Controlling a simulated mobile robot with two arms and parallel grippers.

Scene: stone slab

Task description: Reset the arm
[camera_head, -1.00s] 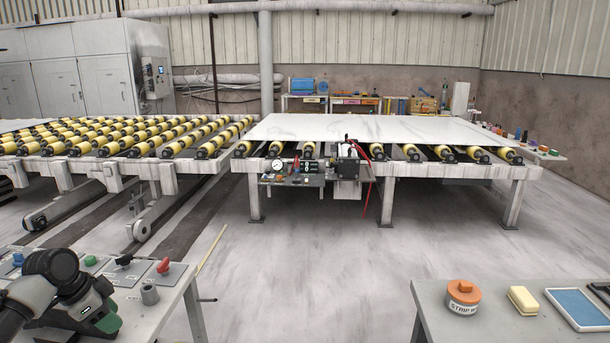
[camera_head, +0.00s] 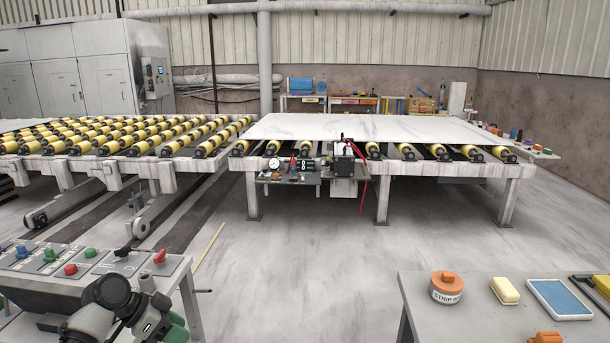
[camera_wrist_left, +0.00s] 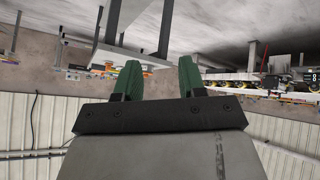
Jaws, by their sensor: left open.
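My left arm shows at the lower left of the head view, in front of the control console. Its gripper (camera_head: 174,330) is at the bottom edge there, partly cut off. In the left wrist view the two green fingers of the left gripper (camera_wrist_left: 160,78) stand apart with nothing between them, so it is open and empty. That view looks tilted, with floor at the top and wall panels below. My right gripper is in neither view.
A control console (camera_head: 85,262) with coloured knobs is close at left. A bench (camera_head: 420,300) at right holds a round orange-lidded tub (camera_head: 446,288), a yellow block (camera_head: 504,290) and a blue pad (camera_head: 560,299). A white slab (camera_head: 360,128) lies on rollers.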

